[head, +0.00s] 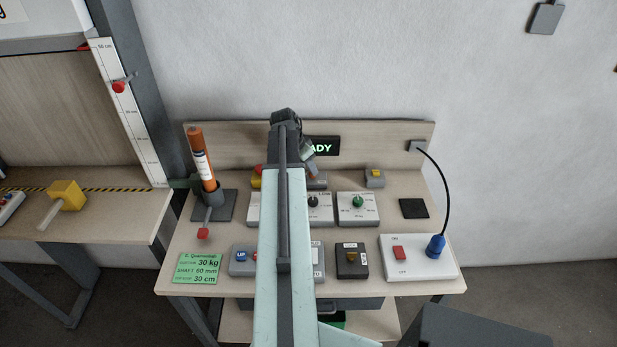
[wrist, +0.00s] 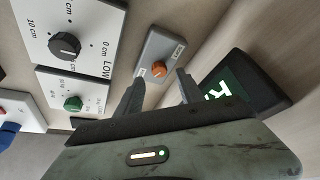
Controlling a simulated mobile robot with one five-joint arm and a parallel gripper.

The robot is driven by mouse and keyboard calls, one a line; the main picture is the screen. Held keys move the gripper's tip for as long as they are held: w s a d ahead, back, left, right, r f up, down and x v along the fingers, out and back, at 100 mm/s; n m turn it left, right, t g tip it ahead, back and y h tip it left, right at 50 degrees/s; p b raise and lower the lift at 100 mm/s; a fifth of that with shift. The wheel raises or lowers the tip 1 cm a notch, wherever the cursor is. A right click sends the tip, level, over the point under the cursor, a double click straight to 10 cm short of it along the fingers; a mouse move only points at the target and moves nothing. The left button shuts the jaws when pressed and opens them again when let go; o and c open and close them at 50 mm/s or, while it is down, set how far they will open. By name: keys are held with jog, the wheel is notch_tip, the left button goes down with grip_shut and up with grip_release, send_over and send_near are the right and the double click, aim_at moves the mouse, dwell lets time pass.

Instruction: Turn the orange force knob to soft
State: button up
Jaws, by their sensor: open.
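The orange force knob (wrist: 159,69) sits on a narrow grey box (wrist: 166,46) with small white labels at both ends, too blurred to read. My gripper (wrist: 160,79) is open and empty, its two dark fingers spread to either side of the knob in the wrist view. The knob shows between and just past the fingertips; I cannot tell whether they touch it. In the head view my arm hides the knob, and only the right end of the grey box (head: 318,182) shows below my gripper (head: 308,152).
A lit green display (head: 322,146) stands on the back panel, close beside my gripper. A black knob (head: 313,201) and a green knob (head: 358,202) sit on white panels in front. A yellow switch (head: 375,174) is to the right, an orange tube (head: 202,160) to the left.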

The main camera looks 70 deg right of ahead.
aim_at(310, 174)
jog(key=b+x, duration=0.2)
jog(key=x, duration=0.2)
jog(key=shift+a, duration=0.1)
jog(key=shift+r, duration=0.15)
grip_shut()
jog(key=shift+a, duration=0.1)
